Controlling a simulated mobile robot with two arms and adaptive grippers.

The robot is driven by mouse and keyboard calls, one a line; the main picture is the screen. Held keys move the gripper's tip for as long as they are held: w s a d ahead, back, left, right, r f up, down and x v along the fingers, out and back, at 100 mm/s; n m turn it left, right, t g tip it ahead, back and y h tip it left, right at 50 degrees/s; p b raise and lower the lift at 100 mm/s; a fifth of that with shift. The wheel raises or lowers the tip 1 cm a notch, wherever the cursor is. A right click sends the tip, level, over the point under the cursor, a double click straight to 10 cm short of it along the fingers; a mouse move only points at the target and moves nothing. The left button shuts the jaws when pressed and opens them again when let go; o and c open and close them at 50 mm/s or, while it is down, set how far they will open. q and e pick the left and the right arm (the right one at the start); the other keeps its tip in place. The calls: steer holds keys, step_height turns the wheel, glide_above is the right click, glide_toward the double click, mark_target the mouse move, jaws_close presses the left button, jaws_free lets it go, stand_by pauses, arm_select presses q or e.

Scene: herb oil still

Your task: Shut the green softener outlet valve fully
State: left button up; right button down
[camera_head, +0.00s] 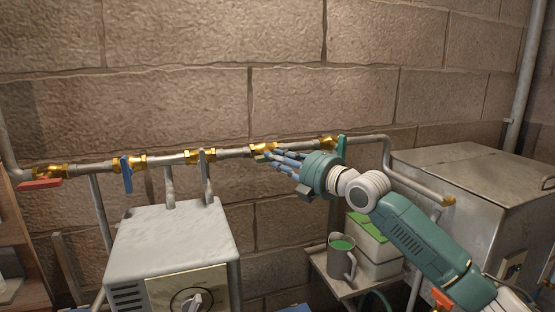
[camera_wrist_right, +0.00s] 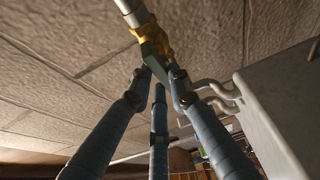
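My right gripper (camera_head: 272,156) reaches left along the wall pipe, its blue fingers at a brass valve (camera_head: 262,147). In the right wrist view the fingertips (camera_wrist_right: 158,80) stand around a dull grey-green lever (camera_wrist_right: 154,60) on a brass valve body (camera_wrist_right: 152,35). Whether they press on it I cannot tell. In the head view the fingers mostly hide this lever. A teal-green handle (camera_head: 341,147) stands upright at another brass valve (camera_head: 327,142), just behind my gripper's palm. Which of the two is the softener outlet valve the frames do not label. My left gripper is not in view.
Along the same pipe are a red lever (camera_head: 40,183), a blue lever (camera_head: 126,174) and a grey lever (camera_head: 205,155). A metal box (camera_head: 170,240) stands below left, a large steel tank (camera_head: 470,180) right. A green-filled jug (camera_head: 341,262) stands on a small shelf below my arm.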

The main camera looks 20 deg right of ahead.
steer(key=shift+f, duration=0.1)
steer(key=shift+a+f+m+t+h+b, duration=0.15)
steer(key=shift+m+t+h, duration=0.9)
steer(key=shift+m, duration=2.75)
steer(key=shift+f+m+t+h+b, duration=0.25)
steer(key=shift+m+t+h, duration=0.8)
steer(key=shift+m, duration=2.75)
steer(key=shift+a+f+m+t+h+b, duration=0.15)
steer(key=shift+m+t+h, duration=0.9)
steer(key=shift+m, duration=2.75)
steer(key=shift+f+h, duration=0.1)
steer(key=shift+h, duration=0.25)
steer(key=c, duration=1.6)
jaws_free()
